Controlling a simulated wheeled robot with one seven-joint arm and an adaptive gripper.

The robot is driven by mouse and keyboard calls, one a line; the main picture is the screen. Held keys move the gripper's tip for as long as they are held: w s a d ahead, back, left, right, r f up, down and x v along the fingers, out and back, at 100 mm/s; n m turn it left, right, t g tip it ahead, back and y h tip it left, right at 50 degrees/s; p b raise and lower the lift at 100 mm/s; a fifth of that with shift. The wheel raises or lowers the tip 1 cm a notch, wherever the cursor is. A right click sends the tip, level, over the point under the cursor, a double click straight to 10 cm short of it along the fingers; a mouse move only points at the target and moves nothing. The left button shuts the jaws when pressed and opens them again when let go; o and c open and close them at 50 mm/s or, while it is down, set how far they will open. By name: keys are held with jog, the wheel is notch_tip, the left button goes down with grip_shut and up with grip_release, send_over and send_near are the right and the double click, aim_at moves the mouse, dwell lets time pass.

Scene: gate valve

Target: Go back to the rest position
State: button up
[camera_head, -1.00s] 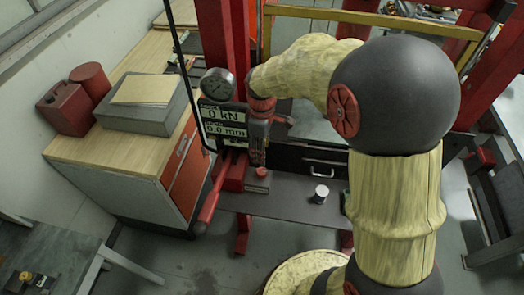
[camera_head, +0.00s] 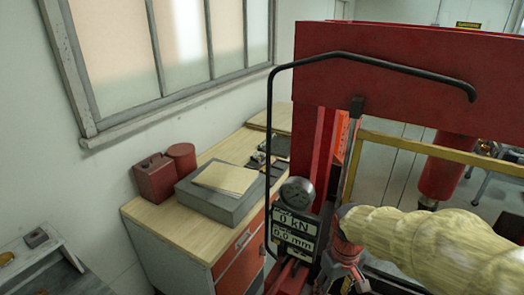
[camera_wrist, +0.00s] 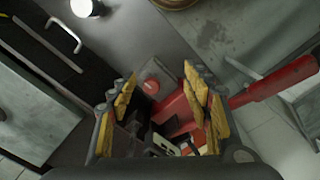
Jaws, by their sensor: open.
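My gripper (camera_wrist: 158,98) is open, with its yellow-padded fingers spread apart in the wrist view. Nothing is visibly held between them. Beyond and between the fingers is a red part of the press with a round red cap (camera_wrist: 151,88). A long red lever (camera_wrist: 275,84) reaches to the right, apart from the fingertips. In the head view my arm comes in from the right, and its end is beside the press's readout panel (camera_head: 296,232), which shows 0 kN and 0.0 mm. The fingertips cannot be made out there.
The red press frame (camera_head: 400,75) with a black bent rod (camera_head: 272,150) stands close to my arm. A round gauge (camera_head: 297,192) sits above the panel. A wooden-topped cabinet (camera_head: 150,212) to the left bears a grey box (camera_head: 215,203) and a red can (camera_head: 155,180).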

jog(key=s+m+t+b, duration=0.3)
jog(key=s+t+b, duration=0.2)
jog(key=s+b, duration=0.7)
jog(key=shift+s+f+m+t+b, duration=0.15)
jog(key=shift+s+m+t+b, duration=0.2)
jog(key=shift+b, duration=0.9)
